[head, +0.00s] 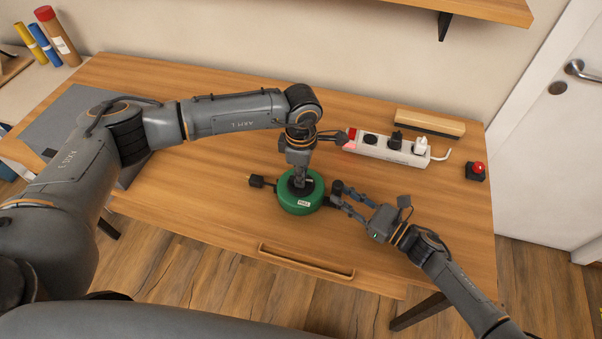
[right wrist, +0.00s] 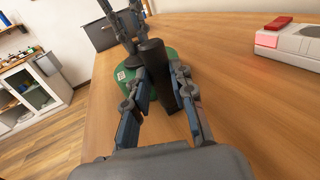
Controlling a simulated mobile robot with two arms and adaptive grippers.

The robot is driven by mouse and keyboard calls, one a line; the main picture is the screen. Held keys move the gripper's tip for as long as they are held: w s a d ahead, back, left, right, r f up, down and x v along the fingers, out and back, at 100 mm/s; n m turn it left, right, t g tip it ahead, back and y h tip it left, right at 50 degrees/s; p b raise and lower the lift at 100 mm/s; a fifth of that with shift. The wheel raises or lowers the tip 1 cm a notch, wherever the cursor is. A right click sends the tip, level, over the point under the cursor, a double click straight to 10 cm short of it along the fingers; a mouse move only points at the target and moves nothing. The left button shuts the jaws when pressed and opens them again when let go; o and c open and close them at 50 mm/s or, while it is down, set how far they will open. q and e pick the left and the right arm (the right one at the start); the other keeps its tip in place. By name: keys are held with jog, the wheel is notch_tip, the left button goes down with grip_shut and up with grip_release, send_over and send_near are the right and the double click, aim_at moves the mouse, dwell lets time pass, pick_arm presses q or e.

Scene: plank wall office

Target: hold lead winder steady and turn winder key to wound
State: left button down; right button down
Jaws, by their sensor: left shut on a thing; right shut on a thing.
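The lead winder (head: 289,205) is a round green drum lying flat on the desk, with a small white label on its front side. It also shows in the right wrist view (right wrist: 112,88). My left gripper (head: 299,182) points down from above and is shut on the dark winder key at the drum's top centre; the fingers hide most of the key. My right gripper (head: 340,196) reaches in from the right. It is shut on the winder's black handle (right wrist: 158,68), which stands out from the drum's side between the fingers. The key's turn position cannot be read.
A black plug (head: 257,181) lies just left of the winder. A white power strip (head: 378,149) with a red switch stands behind. A wooden-topped block (head: 430,122) and a red button (head: 478,169) are at the back right. The desk front (head: 200,220) is clear.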

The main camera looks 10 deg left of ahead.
pick_arm(q)
jog(key=m, duration=1.2)
jog(key=shift+m, duration=0.3)
dwell(0.4)
jog(key=c, duration=1.4)
grip_release()
jog(key=shift+o, duration=0.2)
notch_tip(320, 180, up, 12)
